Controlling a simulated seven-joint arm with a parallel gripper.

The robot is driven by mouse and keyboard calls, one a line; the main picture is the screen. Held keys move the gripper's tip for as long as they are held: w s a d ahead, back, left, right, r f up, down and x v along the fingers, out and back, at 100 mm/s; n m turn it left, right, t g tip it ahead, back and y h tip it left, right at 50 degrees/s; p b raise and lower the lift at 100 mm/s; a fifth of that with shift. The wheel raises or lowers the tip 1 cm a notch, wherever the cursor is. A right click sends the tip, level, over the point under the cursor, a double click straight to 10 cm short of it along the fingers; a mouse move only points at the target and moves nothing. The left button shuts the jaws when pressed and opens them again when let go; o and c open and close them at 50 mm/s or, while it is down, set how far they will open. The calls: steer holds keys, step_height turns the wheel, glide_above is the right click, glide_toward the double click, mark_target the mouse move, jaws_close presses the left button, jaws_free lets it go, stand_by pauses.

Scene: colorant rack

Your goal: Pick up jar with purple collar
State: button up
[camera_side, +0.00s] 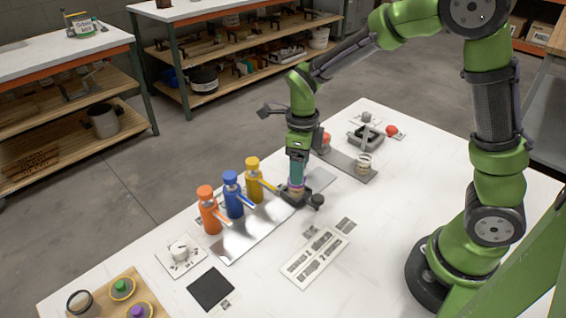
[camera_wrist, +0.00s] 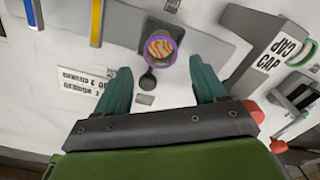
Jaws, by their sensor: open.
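The jar with the purple collar (camera_wrist: 160,47) shows in the wrist view from above, with orange and white swirls inside its round mouth. It stands at the end of the grey metal plate, just beyond and between my open fingertips. My gripper (camera_wrist: 160,65) is open, with one teal finger on each side and a gap to the jar. In the side view my gripper (camera_side: 296,180) points down at the right end of the plate, close over the jar's place. There the jar is mostly hidden by the gripper, and I cannot tell whether they touch.
Orange (camera_side: 208,212), blue (camera_side: 233,197) and yellow (camera_side: 254,182) bottles stand left of my gripper along the metal plate (camera_side: 238,240). A black round piece (camera_wrist: 148,81) lies beside the jar. A grey CAP station (camera_wrist: 262,50) stands to the right in the wrist view.

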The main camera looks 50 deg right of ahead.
mark_target(296, 187)
steer(key=shift+d+f, duration=0.1)
steer(key=shift+f, duration=2.8)
steer(key=c, duration=1.2)
steer(key=shift+o, duration=0.2)
steer(key=shift+r, duration=0.1)
